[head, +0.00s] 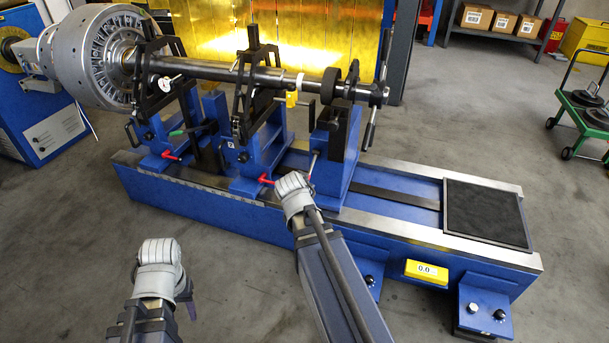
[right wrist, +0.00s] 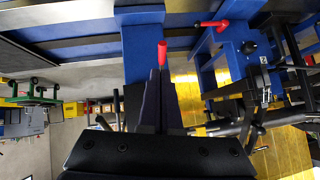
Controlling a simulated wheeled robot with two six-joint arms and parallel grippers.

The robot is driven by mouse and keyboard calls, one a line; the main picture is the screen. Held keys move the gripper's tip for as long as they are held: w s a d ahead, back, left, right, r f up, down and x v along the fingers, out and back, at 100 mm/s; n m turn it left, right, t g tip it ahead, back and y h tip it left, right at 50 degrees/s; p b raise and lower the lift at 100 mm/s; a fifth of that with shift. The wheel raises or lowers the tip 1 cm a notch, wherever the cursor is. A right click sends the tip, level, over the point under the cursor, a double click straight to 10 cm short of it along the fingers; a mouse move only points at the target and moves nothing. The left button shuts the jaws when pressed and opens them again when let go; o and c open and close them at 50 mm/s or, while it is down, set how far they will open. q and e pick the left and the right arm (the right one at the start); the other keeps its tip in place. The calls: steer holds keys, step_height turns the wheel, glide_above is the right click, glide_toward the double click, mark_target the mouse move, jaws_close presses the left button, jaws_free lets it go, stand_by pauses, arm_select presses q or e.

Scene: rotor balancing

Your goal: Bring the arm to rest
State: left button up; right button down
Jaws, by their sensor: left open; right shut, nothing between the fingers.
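My left gripper (head: 189,303) hangs low over the floor in front of the machine, mostly hidden behind its own wrist; it is open and empty. My right gripper (right wrist: 160,98) is shut with nothing between its fingers. In the head view its fingers are hidden behind the right wrist, by the right blue pedestal (head: 333,165). In the right wrist view a red lever handle (right wrist: 162,52) shows just beyond the fingertips; I cannot tell whether they touch. Another red lever (right wrist: 213,23) sits on the middle pedestal, also seen in the head view (head: 267,180).
The rotor's shaft (head: 220,72) lies across the pedestals of the blue balancing machine (head: 220,205). A green cart (head: 577,112) stands right. The front left floor is clear.

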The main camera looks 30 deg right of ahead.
steer(key=shift+s+a+r+p, duration=0.15)
steer(key=shift+s+a+r, duration=0.15)
steer(key=shift+s+a, duration=0.25)
steer(key=shift+s+a+r+p, duration=0.15)
steer(key=shift+s+a+r, duration=0.1)
steer(key=shift+s+a, duration=0.25)
steer(key=s+a+f+n+g+y, duration=0.25)
steer(key=s+a+n, duration=0.25)
steer(key=a, duration=0.5)
steer(key=s+a+f+n+g+y, duration=0.1)
steer(key=s+a+f+n+g, duration=0.15)
steer(key=s+a+n, duration=0.45)
steer(key=s+a+f+n+g+y, duration=0.1)
steer(key=s+a+f+n+g, duration=0.15)
steer(key=a, duration=0.95)
step_height(320, 180, up, 35)
steer(key=p, duration=3.4)
steer(key=shift+s+d+p, duration=0.3)
steer(key=shift+s+p, duration=0.05)
steer(key=shift+p, duration=0.05)
